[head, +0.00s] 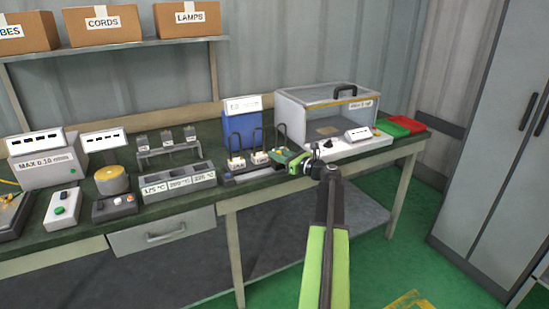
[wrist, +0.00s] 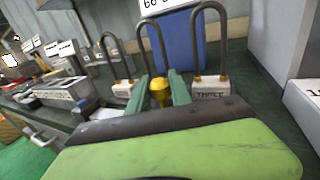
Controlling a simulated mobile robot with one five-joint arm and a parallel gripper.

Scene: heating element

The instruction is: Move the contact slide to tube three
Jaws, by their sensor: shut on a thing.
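My gripper (head: 290,163) is at the front of the bench, at the right part of the tube stand. In the wrist view its two green fingers (wrist: 160,92) are shut on the yellow knob of the contact slide (wrist: 159,94). The rest of the slide is hidden. Tube three (wrist: 222,40) is a dark bent tube on a white block marked THREE, just right of the fingers. Two more bent tubes stand left of it. The knob appears in front of the middle tube, whose block is hidden by the fingers. The stand's dark rail (head: 250,174) shows left of my gripper.
A blue box (head: 242,128) with a white sign stands behind the tubes. A clear-sided case (head: 325,112) stands to the right, with green (head: 399,126) and red trays beyond it. A grey labelled bin block (head: 178,184) is to the left.

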